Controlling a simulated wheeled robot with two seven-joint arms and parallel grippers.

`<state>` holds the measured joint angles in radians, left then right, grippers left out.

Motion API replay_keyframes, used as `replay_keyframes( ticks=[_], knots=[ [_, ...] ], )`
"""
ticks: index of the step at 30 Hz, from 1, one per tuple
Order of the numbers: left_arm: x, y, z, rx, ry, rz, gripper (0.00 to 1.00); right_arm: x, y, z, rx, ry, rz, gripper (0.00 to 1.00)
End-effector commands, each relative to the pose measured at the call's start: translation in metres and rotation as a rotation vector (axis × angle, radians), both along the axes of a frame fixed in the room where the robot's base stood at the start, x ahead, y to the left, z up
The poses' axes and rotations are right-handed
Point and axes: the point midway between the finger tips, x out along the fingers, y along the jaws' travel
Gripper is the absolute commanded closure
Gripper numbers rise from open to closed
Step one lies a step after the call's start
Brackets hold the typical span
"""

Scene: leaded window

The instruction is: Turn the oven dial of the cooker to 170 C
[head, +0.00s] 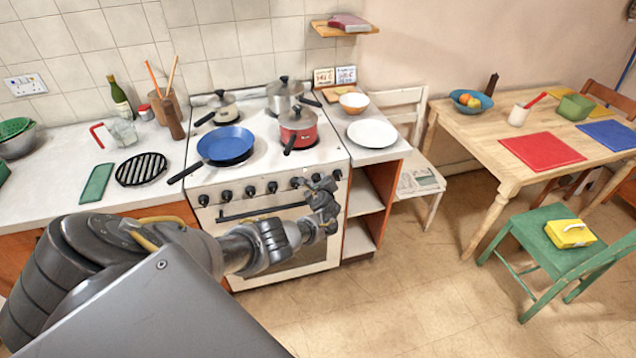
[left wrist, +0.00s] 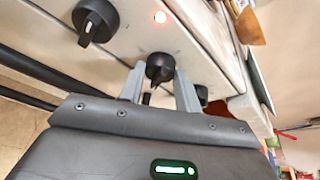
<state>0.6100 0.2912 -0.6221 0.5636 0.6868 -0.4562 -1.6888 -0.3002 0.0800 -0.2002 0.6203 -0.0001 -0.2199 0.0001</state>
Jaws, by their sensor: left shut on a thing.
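The white cooker (head: 262,262) stands mid-picture in the head view, with a row of black dials along its front panel. My left gripper (head: 322,188) is at the right part of this row and hides part of it. In the left wrist view, my left gripper (left wrist: 160,88) has one finger on each side of a black dial, which I take as the oven dial (left wrist: 160,67), and is shut on it. Another dial (left wrist: 95,20) is to its left, clear of the fingers. No scale marks can be read, so the setting cannot be told. My right gripper is out of view.
A small orange-red light (left wrist: 160,17) glows on the panel above the gripped dial. On the hob are a blue frying pan (head: 226,145), a red saucepan (head: 298,128) and other pans.

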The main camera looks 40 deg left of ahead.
Motion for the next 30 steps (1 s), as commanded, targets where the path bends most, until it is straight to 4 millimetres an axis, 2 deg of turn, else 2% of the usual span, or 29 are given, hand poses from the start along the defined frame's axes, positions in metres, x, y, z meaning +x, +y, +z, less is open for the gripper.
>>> replay_keyframes(
  ticks=[2, 3, 8, 16, 20, 24, 30],
  knots=[
    [0.0, -0.001, -0.001, -0.002, 0.003, -0.001, 0.9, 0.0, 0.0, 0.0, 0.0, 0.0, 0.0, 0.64],
    [0.0, -0.001, -0.001, -0.001, 0.002, -0.001, 0.66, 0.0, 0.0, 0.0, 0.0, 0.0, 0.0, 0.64],
    [0.0, 0.0, -0.001, -0.002, 0.001, 0.0, 0.45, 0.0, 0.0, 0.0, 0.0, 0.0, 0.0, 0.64],
    [0.0, 0.0, 0.0, -0.001, 0.0, 0.0, 0.45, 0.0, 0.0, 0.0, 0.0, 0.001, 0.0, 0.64],
    [-0.005, -0.006, 0.004, 0.0, 0.001, -0.001, 0.45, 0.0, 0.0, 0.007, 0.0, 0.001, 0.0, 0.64],
    [-0.019, -0.02, 0.014, -0.003, 0.0, -0.003, 0.45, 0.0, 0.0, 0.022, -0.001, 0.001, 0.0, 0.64],
    [-0.043, -0.046, 0.024, -0.002, 0.0, -0.004, 0.45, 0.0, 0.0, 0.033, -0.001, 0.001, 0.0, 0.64]
  ],
)
